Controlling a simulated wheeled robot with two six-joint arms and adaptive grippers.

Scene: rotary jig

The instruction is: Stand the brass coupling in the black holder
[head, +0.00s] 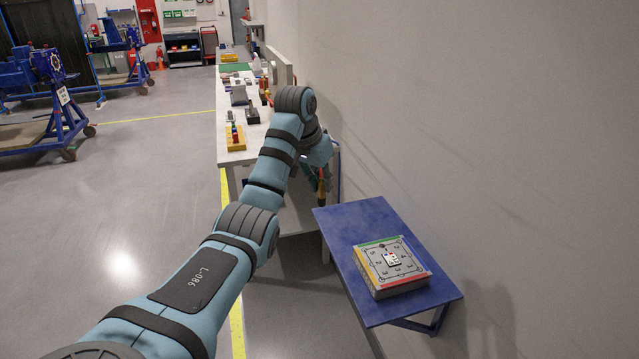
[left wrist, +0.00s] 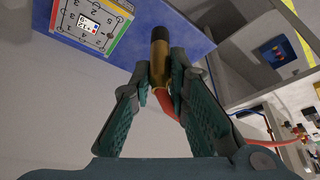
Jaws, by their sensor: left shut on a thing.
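My left gripper (left wrist: 162,78) is shut on the brass coupling (left wrist: 159,62), a gold-coloured cylinder with a darker end that sticks out past the fingertips. I cannot pick out the black holder with certainty in either view. My right gripper is not in view.
A blue side table (head: 345,222) carries a box with a numbered, coloured-edge top (head: 392,264). The long bench (head: 232,157) holds several small items, including a yellow block with coloured pieces (head: 235,138). Open floor lies left.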

